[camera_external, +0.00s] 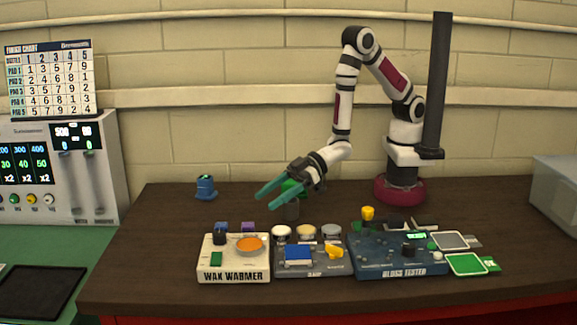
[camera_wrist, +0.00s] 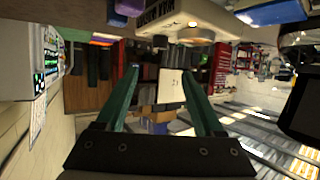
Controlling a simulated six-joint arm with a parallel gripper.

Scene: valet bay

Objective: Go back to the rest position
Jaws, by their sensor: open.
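My gripper (camera_external: 283,187) has two teal fingers, spread apart with nothing between them. In the external view it hangs above the brown table (camera_external: 150,240), behind the wax warmer and pointing left and slightly down. In the wrist view the fingers (camera_wrist: 172,75) are apart, with the room beyond them.
The wax warmer (camera_external: 233,270), a grey-blue station (camera_external: 312,269) and the gloss tester (camera_external: 400,266) line the front edge. A blue item (camera_external: 206,188) stands at the back left. A grey box (camera_external: 556,185) sits at the right. The air above the table is mostly free.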

